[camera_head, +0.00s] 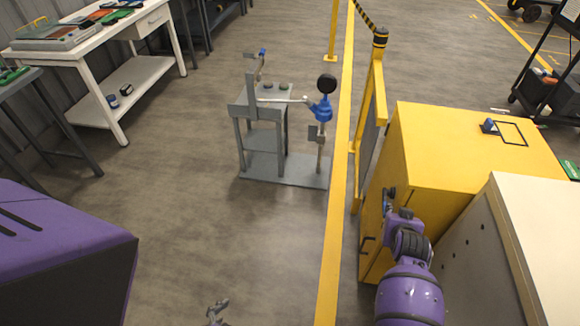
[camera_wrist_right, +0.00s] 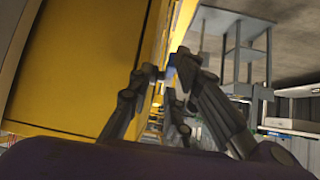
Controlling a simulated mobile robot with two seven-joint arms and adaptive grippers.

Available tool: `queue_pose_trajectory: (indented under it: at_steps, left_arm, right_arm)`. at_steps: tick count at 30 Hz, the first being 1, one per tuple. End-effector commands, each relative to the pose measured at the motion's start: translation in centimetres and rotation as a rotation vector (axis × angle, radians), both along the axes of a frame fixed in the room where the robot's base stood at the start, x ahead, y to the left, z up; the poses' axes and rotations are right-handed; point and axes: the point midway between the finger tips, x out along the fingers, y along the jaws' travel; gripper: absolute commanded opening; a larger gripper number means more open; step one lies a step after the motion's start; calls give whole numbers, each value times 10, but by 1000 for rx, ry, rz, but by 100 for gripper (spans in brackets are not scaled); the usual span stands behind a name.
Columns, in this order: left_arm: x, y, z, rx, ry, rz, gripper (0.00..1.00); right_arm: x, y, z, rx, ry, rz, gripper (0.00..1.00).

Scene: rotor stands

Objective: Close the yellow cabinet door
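The yellow cabinet (camera_head: 440,140) stands at the right in the head view. Its left-facing side carries a dark handle (camera_head: 367,243) low down; I cannot tell whether the door there is flush or slightly ajar. My right gripper (camera_head: 388,197) is beside that side, near its upper edge, and my arm hides part of it. In the right wrist view, the fingers of my right gripper (camera_wrist_right: 167,70) are apart with a narrow gap, and a yellow panel (camera_wrist_right: 85,65) fills the left. My left gripper (camera_head: 217,308) shows only partly at the bottom edge, clear of the cabinet.
A beige cabinet (camera_head: 535,230) stands close to the yellow one. A yellow post and barrier (camera_head: 375,95) stand just behind it. A grey rotor stand (camera_head: 262,140) is at centre, and a white workbench (camera_head: 140,85) is upper left. The floor between is clear.

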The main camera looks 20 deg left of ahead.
Motion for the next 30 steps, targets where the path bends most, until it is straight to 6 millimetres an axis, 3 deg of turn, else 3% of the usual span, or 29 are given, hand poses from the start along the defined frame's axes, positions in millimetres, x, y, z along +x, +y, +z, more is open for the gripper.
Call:
queue_pose_trajectory:
  at_steps: [9, 25, 30]
  left_arm:
    - [2, 0, 1, -1, -3, -1, 96]
    - [2, 0, 0, -1, -2, -1, 96]
    - [5, -1, 1, -2, -6, -1, 96]
  right_arm:
    - [-13, 3, 12, 6, 0, 3, 19]
    - [-12, 4, 13, 9, -6, 3, 19]
    - [1, 7, 41, 37, -84, -2, 19]
